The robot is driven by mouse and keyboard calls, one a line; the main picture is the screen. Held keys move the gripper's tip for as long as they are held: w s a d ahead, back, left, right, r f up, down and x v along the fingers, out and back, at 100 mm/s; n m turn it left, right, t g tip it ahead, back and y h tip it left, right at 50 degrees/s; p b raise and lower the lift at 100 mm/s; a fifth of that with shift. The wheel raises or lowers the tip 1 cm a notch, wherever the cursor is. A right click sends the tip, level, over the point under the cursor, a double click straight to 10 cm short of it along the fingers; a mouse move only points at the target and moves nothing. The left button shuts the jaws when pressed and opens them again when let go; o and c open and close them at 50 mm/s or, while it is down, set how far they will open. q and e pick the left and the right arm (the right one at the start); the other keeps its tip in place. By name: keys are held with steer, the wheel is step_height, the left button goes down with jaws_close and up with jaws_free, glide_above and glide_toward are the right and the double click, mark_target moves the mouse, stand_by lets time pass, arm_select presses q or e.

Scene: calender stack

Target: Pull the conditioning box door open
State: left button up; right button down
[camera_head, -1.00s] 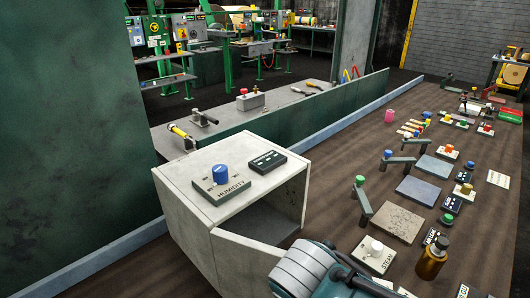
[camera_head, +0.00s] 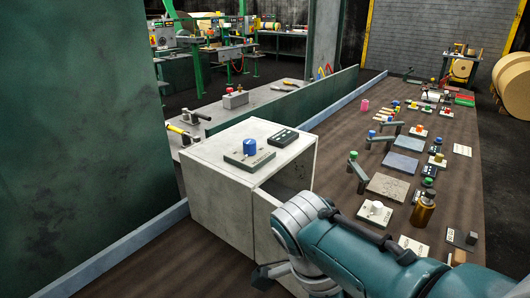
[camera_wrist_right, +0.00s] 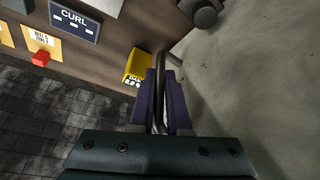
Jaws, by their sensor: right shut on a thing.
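The conditioning box (camera_head: 218,203) is a pale grey box at the left of the long bench in the head view. Its door (camera_head: 264,226) stands ajar, with a dark gap showing between it and the box. My arm hides much of the door. My right gripper (camera_head: 268,273) is low in front of the box, partly hidden by my own arm. In the right wrist view its purple fingers (camera_wrist_right: 161,98) are shut on a thin metal door handle (camera_wrist_right: 159,68) beside a grey panel (camera_wrist_right: 250,75). My left gripper is not in view.
A blue humidity knob (camera_head: 250,147) and a dark display (camera_head: 283,139) sit on the box top. A green wall (camera_head: 80,140) rises at the left.

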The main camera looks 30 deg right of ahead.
stand_by(0.3)
steer(key=c, duration=1.2)
jaws_free()
steer(key=shift+o, duration=0.2)
steer(key=shift+r, duration=0.1)
steer(key=shift+w+a+r, duration=0.15)
steer(key=shift+r, duration=0.2)
steer(key=p+v, duration=0.1)
steer(key=v, duration=0.8)
